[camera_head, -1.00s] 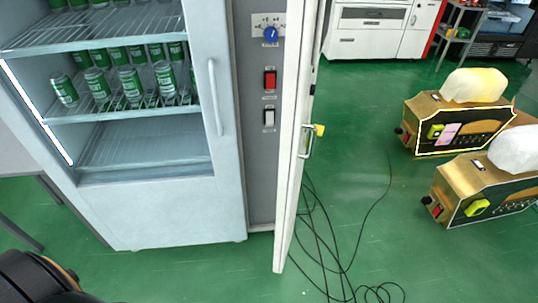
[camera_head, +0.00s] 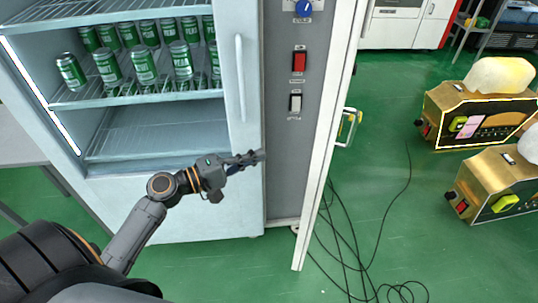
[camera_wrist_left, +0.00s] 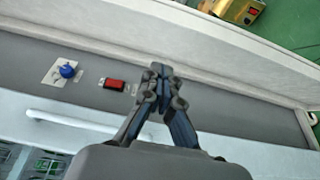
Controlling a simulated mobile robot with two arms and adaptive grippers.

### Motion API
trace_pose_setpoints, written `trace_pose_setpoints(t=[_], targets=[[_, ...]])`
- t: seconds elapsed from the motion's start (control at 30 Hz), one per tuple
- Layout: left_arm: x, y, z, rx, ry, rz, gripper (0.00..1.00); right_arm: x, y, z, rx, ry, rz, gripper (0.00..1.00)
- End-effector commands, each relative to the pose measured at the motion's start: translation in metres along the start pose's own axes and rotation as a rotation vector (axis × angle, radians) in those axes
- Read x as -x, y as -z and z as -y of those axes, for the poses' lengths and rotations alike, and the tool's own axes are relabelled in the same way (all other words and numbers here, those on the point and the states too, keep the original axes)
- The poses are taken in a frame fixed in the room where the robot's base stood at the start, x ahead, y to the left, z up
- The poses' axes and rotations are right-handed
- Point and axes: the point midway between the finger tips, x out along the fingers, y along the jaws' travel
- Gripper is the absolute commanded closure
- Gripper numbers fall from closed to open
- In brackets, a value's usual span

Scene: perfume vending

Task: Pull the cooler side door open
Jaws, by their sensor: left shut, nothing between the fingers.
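The cooler (camera_head: 180,215) stands at the left in the head view, with a grey side panel (camera_head: 287,150). Its side door (camera_head: 330,130) is a tall white panel standing ajar, away from the grey panel. A handle with a yellow part (camera_head: 348,127) is on the door's outer face. My left gripper (camera_head: 258,157) is shut and empty in front of the grey side panel, between the front of the cooler and the door. In the left wrist view the shut fingers (camera_wrist_left: 161,72) point toward the inner face of the door (camera_wrist_left: 215,50). My right gripper is not in view.
A blue knob (camera_head: 303,8), a red switch (camera_head: 299,62) and a white switch (camera_head: 295,102) are on the side panel. A vertical front handle (camera_head: 240,78) is near my gripper. Black cables (camera_head: 350,245) lie on the green floor. Gold machines (camera_head: 480,115) stand at the right.

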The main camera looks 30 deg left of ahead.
Motion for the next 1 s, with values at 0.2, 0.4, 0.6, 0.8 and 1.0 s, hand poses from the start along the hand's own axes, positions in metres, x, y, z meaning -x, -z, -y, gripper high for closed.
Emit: trace_pose_setpoints(t=[0.2, 0.4, 0.6, 0.8, 1.0], targets=[[-0.047, 0.001, -0.006, 0.000, -0.002, -0.001, 1.00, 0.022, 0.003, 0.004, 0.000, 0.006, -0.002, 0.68], [-0.088, 0.000, -0.004, -0.001, 0.000, -0.001, 1.00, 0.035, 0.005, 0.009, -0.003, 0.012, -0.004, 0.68], [-0.106, -0.021, -0.003, 0.000, 0.001, -0.002, 1.00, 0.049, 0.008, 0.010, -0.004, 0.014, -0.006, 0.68], [-0.112, -0.028, 0.001, -0.001, 0.003, -0.002, 1.00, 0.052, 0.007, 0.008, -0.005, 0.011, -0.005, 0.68], [-0.112, -0.028, 0.001, -0.002, 0.003, -0.002, 1.00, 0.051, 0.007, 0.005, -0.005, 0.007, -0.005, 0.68]])
